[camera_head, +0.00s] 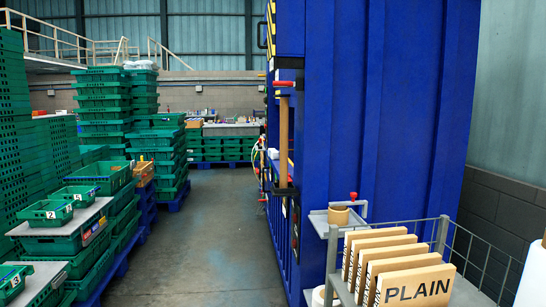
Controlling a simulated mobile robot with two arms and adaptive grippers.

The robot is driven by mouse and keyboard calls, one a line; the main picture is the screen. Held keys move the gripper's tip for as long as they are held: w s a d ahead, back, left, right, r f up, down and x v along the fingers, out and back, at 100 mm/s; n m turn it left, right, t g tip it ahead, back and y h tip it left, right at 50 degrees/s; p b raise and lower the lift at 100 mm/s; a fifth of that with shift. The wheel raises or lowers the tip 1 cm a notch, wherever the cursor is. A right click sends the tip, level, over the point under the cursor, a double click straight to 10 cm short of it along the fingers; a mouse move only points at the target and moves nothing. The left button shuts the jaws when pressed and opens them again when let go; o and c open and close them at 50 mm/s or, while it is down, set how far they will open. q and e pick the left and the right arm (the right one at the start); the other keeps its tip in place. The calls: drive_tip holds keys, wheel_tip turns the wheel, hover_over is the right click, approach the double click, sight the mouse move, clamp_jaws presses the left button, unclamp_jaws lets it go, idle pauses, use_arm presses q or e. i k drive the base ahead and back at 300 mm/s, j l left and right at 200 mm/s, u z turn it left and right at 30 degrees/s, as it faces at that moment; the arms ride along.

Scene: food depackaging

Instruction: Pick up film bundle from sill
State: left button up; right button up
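Neither of my grippers shows in the head view. I cannot make out a film bundle for certain. A small white patch (273,153) shows at the near left edge of the large blue machine (390,110), too small to identify. A narrow dark ledge (284,191) juts from the machine's left side, with an upright brown bar (283,135) above it. Whether this ledge is the sill I cannot tell. The machine's left face is seen at a steep angle, so most of its openings are hidden.
Stacked green crates (100,110) line the left side, with small numbered trays (47,213) in front. A clear floor aisle (205,225) runs along the middle. At lower right, a grey wire cart (442,235) holds several boards marked PLAIN (415,288); a small shelf carries a brown roll (338,215).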

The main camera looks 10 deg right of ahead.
sight(274, 155)
drive_tip(key=u, duration=0.2)
drive_tip(key=i, duration=4.45)
